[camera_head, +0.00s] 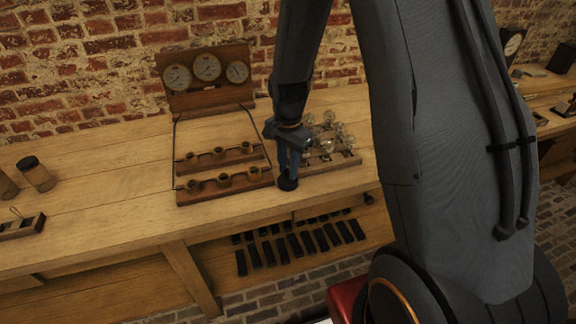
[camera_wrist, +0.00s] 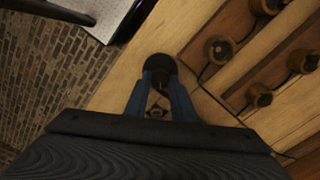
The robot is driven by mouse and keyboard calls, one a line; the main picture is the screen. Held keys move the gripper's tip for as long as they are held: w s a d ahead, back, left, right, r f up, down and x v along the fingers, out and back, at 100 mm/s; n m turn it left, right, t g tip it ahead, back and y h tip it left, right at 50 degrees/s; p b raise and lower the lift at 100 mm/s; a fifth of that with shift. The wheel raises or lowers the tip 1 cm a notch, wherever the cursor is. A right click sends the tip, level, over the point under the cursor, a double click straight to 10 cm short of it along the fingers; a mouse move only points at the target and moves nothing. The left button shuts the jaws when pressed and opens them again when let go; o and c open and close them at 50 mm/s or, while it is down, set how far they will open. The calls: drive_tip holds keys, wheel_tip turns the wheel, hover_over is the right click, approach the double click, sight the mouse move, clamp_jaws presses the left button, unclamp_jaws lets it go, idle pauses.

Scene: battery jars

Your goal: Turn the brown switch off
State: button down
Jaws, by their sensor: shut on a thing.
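My gripper (camera_head: 288,172) points down at the front of the bench, just right of two wooden boards. Its blue fingers (camera_wrist: 160,88) are shut on a dark round piece (camera_wrist: 160,66), which also shows below the fingertips in the head view (camera_head: 288,184). The fingers hide part of it, and I cannot tell if it is the brown switch. The rear board (camera_head: 232,160) and the front board (camera_head: 240,184) carry several round brass-brown fittings, one of them a knob-like fitting (camera_wrist: 219,49). I cannot tell which, if any, is on or off.
A wooden panel with three dials (camera_head: 207,98) stands behind the boards. Glass bulbs (camera_head: 330,135) on a wooden base are close right of my gripper. Black blocks (camera_head: 300,243) fill a lower shelf. Bench between jar and boards is clear.

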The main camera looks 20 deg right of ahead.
sight(288, 171)
drive_tip(key=n, duration=0.4)
drive_tip(key=shift+n+p, duration=0.3)
drive_tip(key=shift+p, duration=0.1)
drive_tip(key=n, duration=0.4)
drive_tip(key=shift+w+n, duration=0.1)
drive_tip(key=shift+n, duration=0.2)
drive_tip(key=c, duration=1.5)
unclamp_jaws()
drive_tip(key=shift+r, duration=0.1)
drive_tip(key=shift+r+b, duration=0.65)
drive_tip(key=shift+r, duration=3.2)
